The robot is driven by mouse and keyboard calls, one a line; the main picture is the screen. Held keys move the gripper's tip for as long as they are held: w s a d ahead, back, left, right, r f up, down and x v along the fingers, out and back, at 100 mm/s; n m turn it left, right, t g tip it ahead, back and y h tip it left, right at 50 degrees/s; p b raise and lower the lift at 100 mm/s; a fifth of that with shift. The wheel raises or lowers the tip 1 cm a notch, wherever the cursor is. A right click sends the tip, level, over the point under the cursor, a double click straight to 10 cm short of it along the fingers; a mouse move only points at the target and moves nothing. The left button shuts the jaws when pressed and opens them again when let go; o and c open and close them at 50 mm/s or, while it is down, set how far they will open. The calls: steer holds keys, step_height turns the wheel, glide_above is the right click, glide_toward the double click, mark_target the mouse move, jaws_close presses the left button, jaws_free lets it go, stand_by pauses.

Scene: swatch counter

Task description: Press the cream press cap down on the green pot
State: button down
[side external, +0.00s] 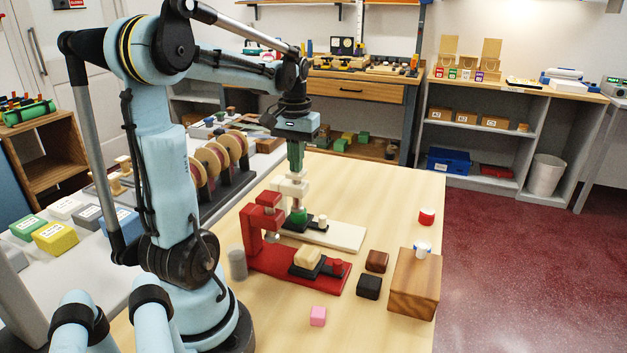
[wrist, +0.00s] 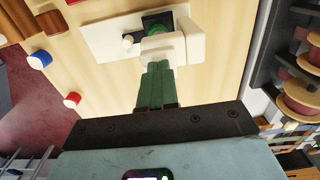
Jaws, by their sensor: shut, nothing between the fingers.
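The cream press stands on its pale base plate (side external: 345,237), with its cream press cap (side external: 293,178) on top. In the wrist view, the cream head (wrist: 163,47) partly covers the green pot (wrist: 154,27). In the side view, the green pot (side external: 298,216) sits beneath the cream head. My gripper (side external: 295,170) points straight down, its green fingers together and empty, directly over the cap. The fingertips are at or just above the cap; I cannot tell whether they touch. In the wrist view, my gripper (wrist: 158,64) reaches the edge of the cream head.
A red press (side external: 300,273) holding a cream block (side external: 307,258) stands close in front. Brown (side external: 377,261) and black (side external: 369,286) blocks, a wooden box (side external: 414,285) and a red-and-white cylinder (side external: 427,216) lie to the right. A grey cylinder (side external: 238,263) stands left.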

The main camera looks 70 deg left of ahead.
steer(key=shift+r, duration=0.1)
step_height(320, 180, up, 8)
stand_by(0.9)
steer(key=w+d+f+m+t, duration=0.1)
steer(key=d+f+m+t, duration=0.2)
steer(key=d, duration=0.9)
steer(key=w+d+f+m+t, duration=0.2)
steer(key=d+f+m+t, duration=0.2)
steer(key=d, duration=0.9)
step_height(320, 180, down, 3)
steer(key=shift+f+m, duration=0.1)
steer(key=shift+m, duration=0.9)
